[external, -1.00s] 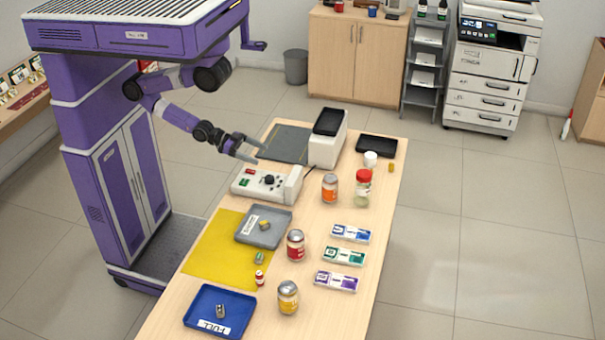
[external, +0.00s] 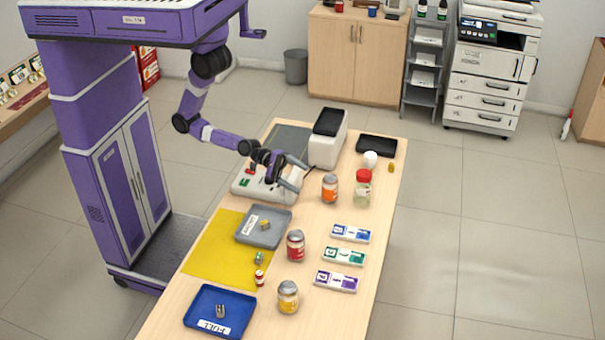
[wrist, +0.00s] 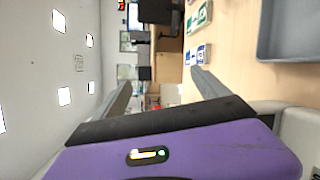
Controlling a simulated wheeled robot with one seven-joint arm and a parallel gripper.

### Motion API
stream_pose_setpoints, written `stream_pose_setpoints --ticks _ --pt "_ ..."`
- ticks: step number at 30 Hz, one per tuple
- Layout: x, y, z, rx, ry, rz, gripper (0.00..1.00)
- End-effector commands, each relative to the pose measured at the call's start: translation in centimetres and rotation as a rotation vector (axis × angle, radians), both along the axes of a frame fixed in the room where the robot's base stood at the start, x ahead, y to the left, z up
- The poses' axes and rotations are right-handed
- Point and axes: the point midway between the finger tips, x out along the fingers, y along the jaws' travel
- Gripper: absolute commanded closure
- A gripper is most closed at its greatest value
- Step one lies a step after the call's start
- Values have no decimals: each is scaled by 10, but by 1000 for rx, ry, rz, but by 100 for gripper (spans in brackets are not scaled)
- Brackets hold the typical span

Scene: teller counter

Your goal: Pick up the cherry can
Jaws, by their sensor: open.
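The can with a red label (external: 295,246), which looks like the cherry can, stands upright on the counter right of the grey tray. Its label text is too small to read. My gripper (external: 300,177) is open and empty above the right end of the white control box, behind the red-labelled can and left of the orange-labelled can (external: 330,189). In the wrist view my gripper (wrist: 162,84) has its two fingers spread apart with nothing between them. I cannot make out the red-labelled can in the wrist view.
A yellow-labelled can (external: 288,298) and a small red-and-white item (external: 259,278) stand nearer the front. A red-lidded jar (external: 363,188) stands behind. The grey tray (external: 245,238), blue tray (external: 196,318) and several small boxes (external: 343,257) surround the red-labelled can. The control box (external: 250,186) is below my gripper.

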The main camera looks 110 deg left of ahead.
Motion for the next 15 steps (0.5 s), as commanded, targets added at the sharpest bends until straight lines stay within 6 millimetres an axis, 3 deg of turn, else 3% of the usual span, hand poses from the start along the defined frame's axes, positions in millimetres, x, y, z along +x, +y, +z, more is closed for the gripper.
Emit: stream_pose_setpoints --ticks 3,9,12,15 --pt "23 -55 -23 -274 217 -68 15" --pt "38 -149 -54 -664 629 -142 15" --pt "38 -179 -60 -771 772 -153 15" --pt "37 -194 -64 -828 855 -153 15"
